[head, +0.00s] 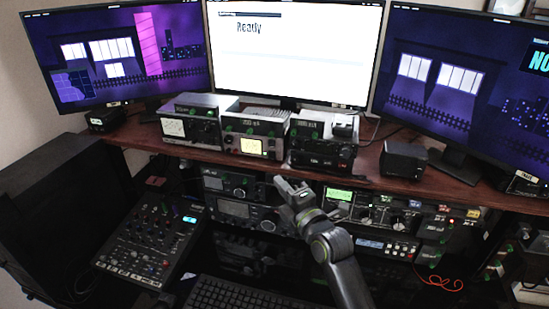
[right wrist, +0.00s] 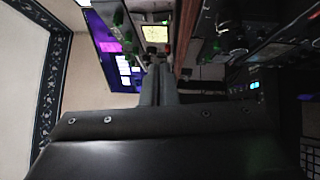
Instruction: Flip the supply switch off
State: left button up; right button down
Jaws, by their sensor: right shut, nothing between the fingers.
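Three boxy units stand on the wooden shelf below the middle monitor. The middle unit (head: 256,130) has a lit yellow meter and green knobs. The left unit (head: 190,122) has a pale meter, and the right unit (head: 320,145) is dark with green knobs. No label or lever clearly marks the supply switch. My right gripper (head: 285,184) is shut and empty, below and in front of the shelf edge, apart from the units in the head view. In the right wrist view its closed fingers (right wrist: 158,72) point toward a lit yellow meter (right wrist: 155,33), with a small red part (right wrist: 167,49) near the tips.
Radios with knobs (head: 390,213) sit under the shelf behind my right arm. A mixer (head: 150,240) lies at left and a keyboard (head: 235,295) at the front.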

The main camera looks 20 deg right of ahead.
aim_at(272, 155)
jog(key=shift+w+d+r+p, duration=0.2)
jog(key=shift+w+p, duration=0.4)
jog(key=shift+w, duration=0.95)
jog(key=shift+w+d+r+p, duration=0.2)
jog(key=shift+w+p, duration=0.35)
jog(key=shift+w, duration=0.95)
jog(key=shift+w+d+r+p, duration=0.15)
jog(key=shift+w+p, duration=0.45)
jog(key=shift+w, duration=0.95)
